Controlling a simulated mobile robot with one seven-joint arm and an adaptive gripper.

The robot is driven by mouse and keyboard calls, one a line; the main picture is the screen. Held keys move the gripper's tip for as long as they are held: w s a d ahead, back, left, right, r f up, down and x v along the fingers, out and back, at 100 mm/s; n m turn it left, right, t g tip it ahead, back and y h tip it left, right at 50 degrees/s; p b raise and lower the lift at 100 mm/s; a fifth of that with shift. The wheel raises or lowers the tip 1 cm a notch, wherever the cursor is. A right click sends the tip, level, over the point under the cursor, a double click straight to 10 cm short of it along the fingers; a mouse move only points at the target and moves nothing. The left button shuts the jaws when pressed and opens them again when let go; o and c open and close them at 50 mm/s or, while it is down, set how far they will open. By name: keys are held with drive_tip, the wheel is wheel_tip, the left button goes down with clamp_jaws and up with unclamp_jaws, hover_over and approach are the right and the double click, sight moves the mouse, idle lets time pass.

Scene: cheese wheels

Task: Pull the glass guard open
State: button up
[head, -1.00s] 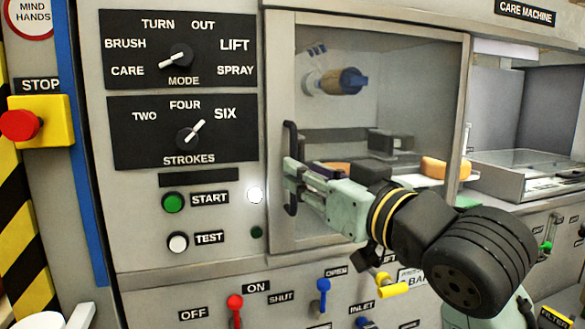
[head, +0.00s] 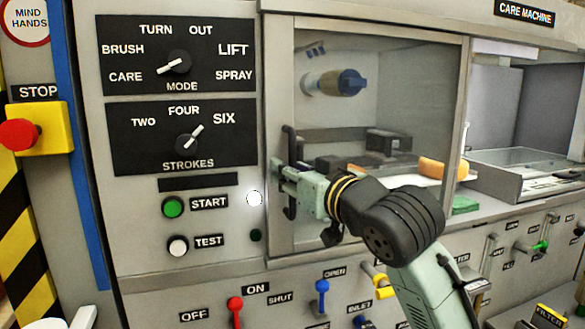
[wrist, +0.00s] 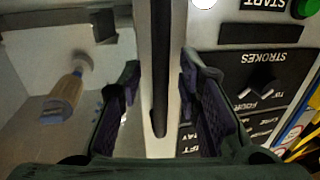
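The glass guard (head: 420,85) is a clear pane in a grey metal frame, and it looks shut over the machine's bay. Its upright black bar handle (head: 289,138) is on the left side of the guard. My gripper (head: 284,174) is at the lower half of the handle and hides part of it. In the wrist view the handle (wrist: 160,70) stands between the two spread dark fingers of my gripper (wrist: 160,88), with a gap on each side. The pale frame edge shows behind the handle.
The mode and strokes knobs, the green start button (head: 173,207) and the white test button (head: 178,246) are left of the guard. Red (head: 235,311) and blue (head: 323,298) levers sit below. Behind the glass are a brush (head: 335,82) and an orange cheese piece (head: 431,167).

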drive_tip(key=shift+c, duration=0.5)
clamp_jaws()
idle(0.5)
